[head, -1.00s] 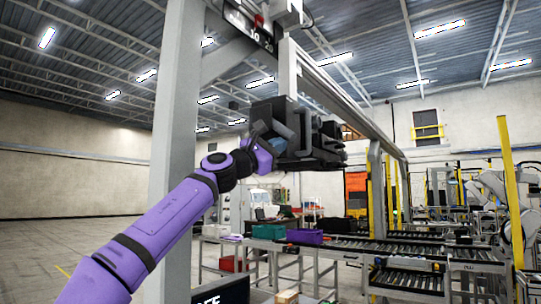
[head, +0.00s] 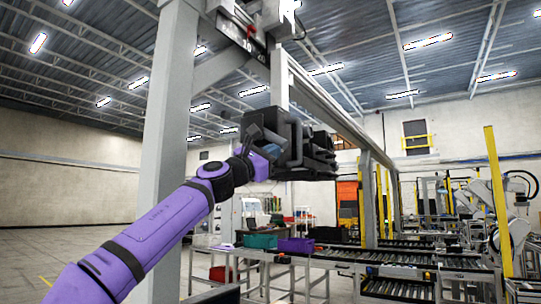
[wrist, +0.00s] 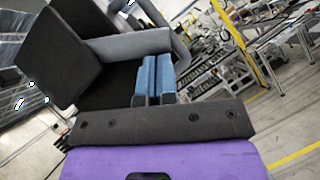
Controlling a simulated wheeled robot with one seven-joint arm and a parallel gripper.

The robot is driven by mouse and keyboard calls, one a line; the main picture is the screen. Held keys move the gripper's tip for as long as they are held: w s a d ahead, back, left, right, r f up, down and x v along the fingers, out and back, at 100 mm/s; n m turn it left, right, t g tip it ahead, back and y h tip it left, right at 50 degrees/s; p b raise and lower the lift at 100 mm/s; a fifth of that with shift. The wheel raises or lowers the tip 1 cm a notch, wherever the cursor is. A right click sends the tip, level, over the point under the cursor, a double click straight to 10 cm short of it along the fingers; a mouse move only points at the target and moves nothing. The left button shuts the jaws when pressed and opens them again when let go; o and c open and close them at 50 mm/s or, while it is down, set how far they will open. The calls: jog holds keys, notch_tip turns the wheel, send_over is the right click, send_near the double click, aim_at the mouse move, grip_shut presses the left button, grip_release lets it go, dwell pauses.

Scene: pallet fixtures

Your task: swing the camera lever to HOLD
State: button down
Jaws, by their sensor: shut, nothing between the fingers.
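A dark boxy camera unit (head: 297,140) hangs from a grey post in the middle of the head view. A grey rounded bar (wrist: 125,45), which looks like its lever, crosses behind my fingertips in the wrist view, beside a dark panel (wrist: 55,55). My gripper (wrist: 156,64) is shut and empty, its two blue fingers side by side. The fingertips are at or very near the bar; I cannot tell whether they touch. In the head view my gripper (head: 260,140) is at the left side of the unit, partly hidden. No HOLD mark is readable.
A thick grey column (head: 165,130) stands left of the unit, and a long beam (head: 330,95) runs behind it. Roller conveyors (head: 400,255), a teal bin (head: 261,240), a purple bin (head: 296,245) and yellow posts (head: 498,200) stand beyond. The floor at left is open.

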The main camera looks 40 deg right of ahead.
jog(key=n+t, duration=0.1)
jog(key=n, duration=0.1)
jog(key=s+r+n+t, duration=0.1)
jog(key=n, duration=0.1)
jog(key=s+r+n+t, duration=0.1)
jog(key=n+t, duration=0.1)
jog(key=shift+s+d+r+h, duration=0.1)
jog(key=shift+d+r+h, duration=0.05)
jog(key=shift+d+h, duration=0.2)
notch_tip(320, 180, up, 9)
jog(key=n+t+y, duration=0.8)
jog(key=n+t, duration=0.3)
jog(key=n, duration=0.8)
send_over(283, 141)
jog(key=s, duration=0.1)
jog(key=shift+a+h, duration=0.25)
jog(key=shift+a, duration=0.2)
jog(key=shift+t, duration=0.3)
jog(key=shift+a, duration=0.1)
